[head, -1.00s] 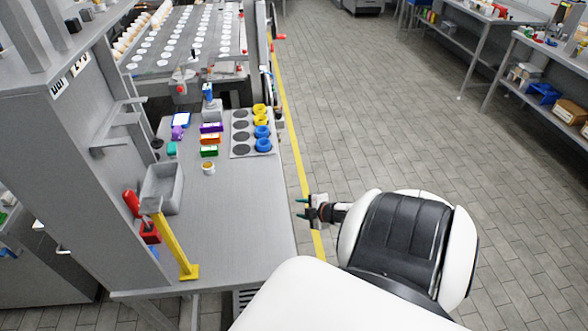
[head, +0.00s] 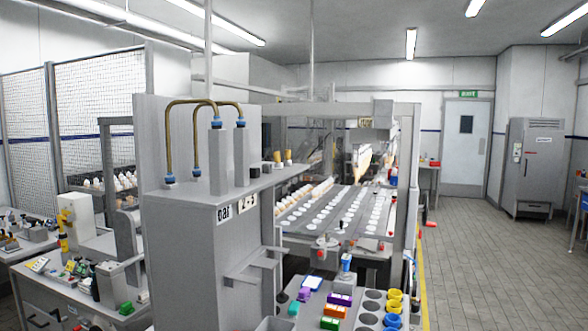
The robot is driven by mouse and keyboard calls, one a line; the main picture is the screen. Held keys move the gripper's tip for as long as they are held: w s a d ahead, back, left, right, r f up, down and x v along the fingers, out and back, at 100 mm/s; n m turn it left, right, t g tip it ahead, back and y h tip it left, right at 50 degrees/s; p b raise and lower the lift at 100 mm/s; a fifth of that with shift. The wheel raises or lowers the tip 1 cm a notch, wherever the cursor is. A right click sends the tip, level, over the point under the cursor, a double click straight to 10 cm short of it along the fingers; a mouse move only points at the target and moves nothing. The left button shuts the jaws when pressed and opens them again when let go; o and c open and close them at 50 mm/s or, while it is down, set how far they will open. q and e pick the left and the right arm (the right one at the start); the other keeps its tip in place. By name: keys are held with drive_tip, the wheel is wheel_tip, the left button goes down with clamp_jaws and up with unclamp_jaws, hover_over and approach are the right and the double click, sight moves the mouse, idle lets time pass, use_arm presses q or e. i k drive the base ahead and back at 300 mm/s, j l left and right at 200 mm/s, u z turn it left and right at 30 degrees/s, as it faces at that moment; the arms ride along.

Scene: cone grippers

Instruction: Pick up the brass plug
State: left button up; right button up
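Two small brass-coloured upright pieces stand on the ledge of the grey cabinet, a left one (head: 279,157) and a right one (head: 289,156). They are too small to tell whether either is the brass plug. Bent brass-coloured pipes (head: 206,101) with blue fittings rise from the cabinet top. Neither of my grippers is in view.
The tall grey cabinet (head: 185,245) stands at centre left. Beyond it is a machine bed (head: 335,215) with rows of white discs. Purple (head: 339,299) and orange (head: 335,311) boxes and yellow rings (head: 395,295) sit at the bottom edge. Open floor (head: 480,270) lies right.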

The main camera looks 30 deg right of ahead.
sight(277, 156)
drive_tip(key=k+l, duration=0.25)
drive_tip(key=l, duration=0.2)
drive_tip(key=k+l+u, duration=0.1)
drive_tip(key=l, duration=0.35)
drive_tip(key=k+l, duration=0.35)
drive_tip(key=l+u, duration=0.3)
drive_tip(key=l, duration=1.5)
drive_tip(key=i, duration=0.05)
